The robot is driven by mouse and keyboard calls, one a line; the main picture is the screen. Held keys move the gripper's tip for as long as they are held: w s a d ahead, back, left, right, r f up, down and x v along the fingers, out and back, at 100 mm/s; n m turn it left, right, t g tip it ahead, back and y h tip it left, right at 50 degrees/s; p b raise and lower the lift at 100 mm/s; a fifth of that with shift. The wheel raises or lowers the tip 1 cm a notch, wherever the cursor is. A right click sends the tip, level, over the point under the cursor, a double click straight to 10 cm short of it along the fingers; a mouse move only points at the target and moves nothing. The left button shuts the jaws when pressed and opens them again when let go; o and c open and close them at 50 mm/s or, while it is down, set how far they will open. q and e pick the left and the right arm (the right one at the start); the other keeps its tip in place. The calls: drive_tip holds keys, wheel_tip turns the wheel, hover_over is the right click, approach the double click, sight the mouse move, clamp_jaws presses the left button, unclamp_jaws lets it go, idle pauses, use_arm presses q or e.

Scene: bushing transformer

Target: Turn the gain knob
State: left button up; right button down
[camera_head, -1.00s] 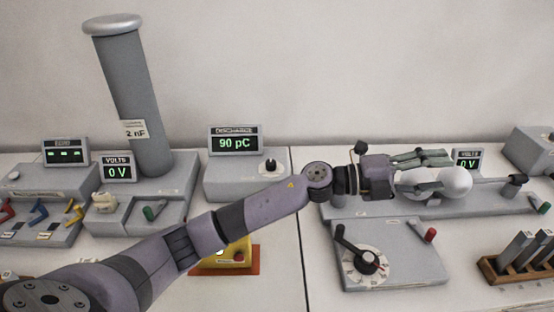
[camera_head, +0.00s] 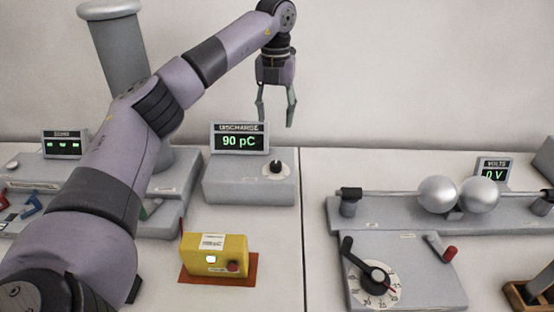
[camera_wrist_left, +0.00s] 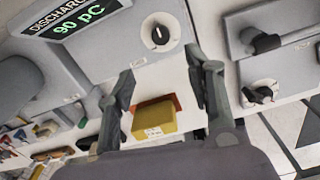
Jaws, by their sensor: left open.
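The discharge unit (camera_head: 222,185) is a grey box whose display (camera_head: 239,139) reads 90 pC. A small black knob (camera_head: 276,167) on a white round dial sits on its top, right of the display; no label naming it the gain knob is legible. The knob also shows in the left wrist view (camera_wrist_left: 160,35), near the top middle. My left gripper (camera_head: 276,122) is open and empty, pointing down, above the knob in the head view and apart from it. In the left wrist view the two fingers (camera_wrist_left: 160,88) are spread below the knob. My right gripper is not in view.
A yellow box (camera_head: 215,256) with a red button stands on an orange-brown mat in front. To the right are two metal spheres (camera_head: 437,194) on a grey base and a panel with a black-handled dial (camera_head: 374,276). A tall grey cylinder (camera_head: 118,50) stands behind my left arm.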

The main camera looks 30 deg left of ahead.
sight(276, 163)
use_arm(q)
wheel_tip(276, 163, down, 15)
drive_tip(key=p, duration=0.2)
drive_tip(key=shift+r+p, duration=0.1)
drive_tip(key=shift+p, duration=0.3)
drive_tip(key=shift+c, duration=0.4)
drive_tip(key=shift+c, duration=0.7)
clamp_jaws()
